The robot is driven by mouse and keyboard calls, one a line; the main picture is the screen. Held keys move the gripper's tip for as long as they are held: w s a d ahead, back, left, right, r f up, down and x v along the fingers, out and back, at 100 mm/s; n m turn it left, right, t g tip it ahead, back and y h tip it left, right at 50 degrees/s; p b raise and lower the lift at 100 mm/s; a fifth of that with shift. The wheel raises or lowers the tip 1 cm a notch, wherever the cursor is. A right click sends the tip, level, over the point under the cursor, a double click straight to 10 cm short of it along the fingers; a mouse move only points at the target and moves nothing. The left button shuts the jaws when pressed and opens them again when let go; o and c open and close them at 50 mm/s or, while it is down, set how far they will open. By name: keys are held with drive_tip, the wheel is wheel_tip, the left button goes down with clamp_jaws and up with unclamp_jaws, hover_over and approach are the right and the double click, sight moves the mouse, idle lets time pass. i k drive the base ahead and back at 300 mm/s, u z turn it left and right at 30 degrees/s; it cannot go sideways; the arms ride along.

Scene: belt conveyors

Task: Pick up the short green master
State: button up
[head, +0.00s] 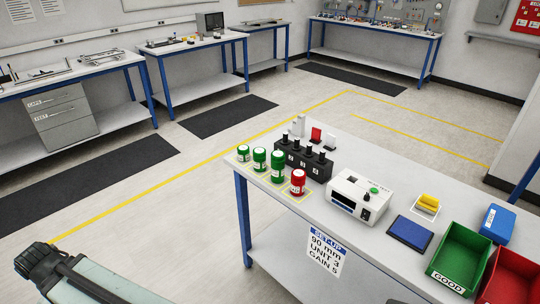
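Several cylinders with white labels stand upright at the left end of the near white table (325,195). Three are green. The shortest green master (243,153) is at the far left, on a yellow-outlined spot. A middle-height green master (260,159) stands beside it, then the tallest green master (278,166). A short red master (298,183) stands to the right in its own yellow outline. Label text is too small to read. Part of my arm shows at the bottom left, apart from the table. My gripper cannot be made out.
A black block with several dark knobs (302,164) stands close behind the masters. A white instrument (356,199), blue pad (409,233), yellow part (428,201), green bin (461,258) and red bin (514,279) lie rightward. Floor left of the table is clear.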

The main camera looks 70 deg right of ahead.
sight(243, 150)
drive_tip(key=u, duration=0.15)
drive_tip(key=i, duration=0.85)
drive_tip(key=z, duration=0.05)
